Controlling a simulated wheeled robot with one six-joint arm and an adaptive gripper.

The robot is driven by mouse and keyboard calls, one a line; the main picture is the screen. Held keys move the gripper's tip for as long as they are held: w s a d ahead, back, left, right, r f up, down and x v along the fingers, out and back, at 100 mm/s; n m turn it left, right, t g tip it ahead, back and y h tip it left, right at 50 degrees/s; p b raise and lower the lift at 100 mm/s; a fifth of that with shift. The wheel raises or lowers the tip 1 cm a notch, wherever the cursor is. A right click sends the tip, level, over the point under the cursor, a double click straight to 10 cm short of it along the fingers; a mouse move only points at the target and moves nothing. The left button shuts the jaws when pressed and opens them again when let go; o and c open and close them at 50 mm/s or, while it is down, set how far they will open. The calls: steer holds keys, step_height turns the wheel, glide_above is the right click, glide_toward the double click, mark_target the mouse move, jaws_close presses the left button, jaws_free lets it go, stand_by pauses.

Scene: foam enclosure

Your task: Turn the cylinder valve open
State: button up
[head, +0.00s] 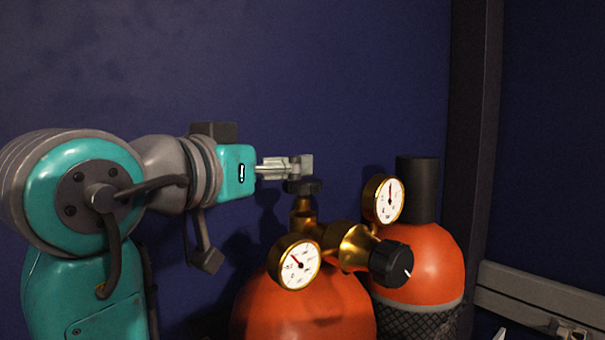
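The near orange cylinder (305,310) stands upright at the bottom middle of the head view. A brass valve (304,212) rises from its top, with a small dark handwheel (302,187) on it. A brass regulator (357,247) with a black knob (391,263) and two round white gauges joins the valve on the right. My gripper (306,166) reaches in level from the left, its fingertips at or just above the handwheel. I cannot tell whether the fingers touch the wheel, or how far apart they are.
A second orange cylinder (428,262) with a dark cap (417,188) and black netting stands behind on the right. A dark post (474,120) and a grey rail (535,300) are further right. The blue wall (300,70) is behind; the space above my gripper is clear.

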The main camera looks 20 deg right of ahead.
mark_target(292, 187)
steer(key=s+a+f+m+g+h, duration=0.1)
steer(key=s+a+f+g+h, duration=0.1)
steer(key=s+a+f, duration=0.15)
steer(key=shift+m, duration=0.3)
steer(key=x, duration=1)
steer(key=shift+w, duration=0.35)
steer(key=shift+c, duration=0.3)
steer(key=c, duration=1.1)
